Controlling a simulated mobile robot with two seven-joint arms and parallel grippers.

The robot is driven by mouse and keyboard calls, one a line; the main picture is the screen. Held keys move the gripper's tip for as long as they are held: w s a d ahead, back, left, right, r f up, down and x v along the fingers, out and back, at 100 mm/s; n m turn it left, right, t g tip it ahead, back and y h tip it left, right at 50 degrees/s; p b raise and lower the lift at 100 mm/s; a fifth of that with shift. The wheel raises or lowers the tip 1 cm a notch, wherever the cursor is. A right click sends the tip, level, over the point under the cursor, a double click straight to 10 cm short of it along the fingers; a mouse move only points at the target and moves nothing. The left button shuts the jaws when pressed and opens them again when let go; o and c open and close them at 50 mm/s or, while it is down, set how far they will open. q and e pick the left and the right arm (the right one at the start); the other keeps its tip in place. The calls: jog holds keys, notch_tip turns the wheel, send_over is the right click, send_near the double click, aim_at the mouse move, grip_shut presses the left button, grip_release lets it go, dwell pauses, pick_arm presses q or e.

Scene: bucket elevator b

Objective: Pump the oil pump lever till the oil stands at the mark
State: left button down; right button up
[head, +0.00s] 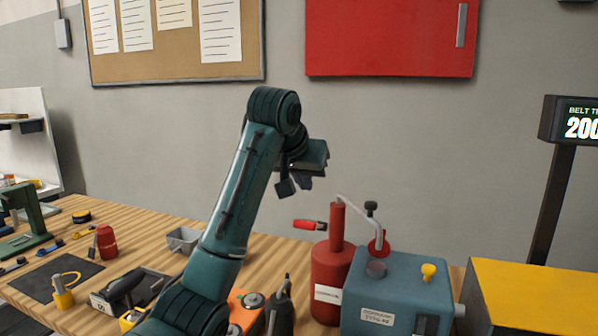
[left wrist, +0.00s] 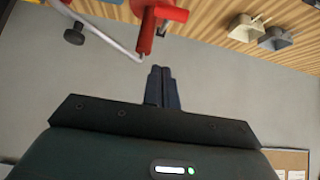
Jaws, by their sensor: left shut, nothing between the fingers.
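The red oil pump (head: 331,268) stands on the bench, with a thin upright red neck and a pale label. Its lever (head: 309,225) has a red grip with a dark end and points left from the neck. A grey spout pipe (head: 360,212) runs right from the pump to the blue-grey gearbox (head: 398,290). My left gripper (head: 296,186) is shut and empty, above the lever and apart from it. In the left wrist view, the closed fingertips (left wrist: 161,70) are below the red pump neck (left wrist: 148,35). No oil level or mark can be made out.
A yellow box (head: 535,290) stands right of the gearbox, and a display on a post (head: 570,120) is behind it. A dark oil can (head: 280,308) stands left of the pump. A metal tray (head: 183,240) and small tools lie farther left.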

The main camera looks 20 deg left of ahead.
aim_at(304, 223)
pick_arm(q)
jog(key=x, duration=0.3)
jog(key=shift+w+f+p, duration=0.25)
jog(key=shift+w+p, duration=0.05)
jog(key=shift+p, duration=0.05)
jog(key=shift+s+f, duration=0.25)
jog(key=shift+f, duration=0.3)
jog(key=shift+s+f, duration=0.25)
jog(key=shift+f, duration=0.35)
jog(key=shift+s+f, duration=0.55)
jog(key=shift+f, duration=0.1)
pick_arm(e)
jog(key=shift+s+d, duration=0.1)
pick_arm(q)
jog(key=shift+f, duration=0.1)
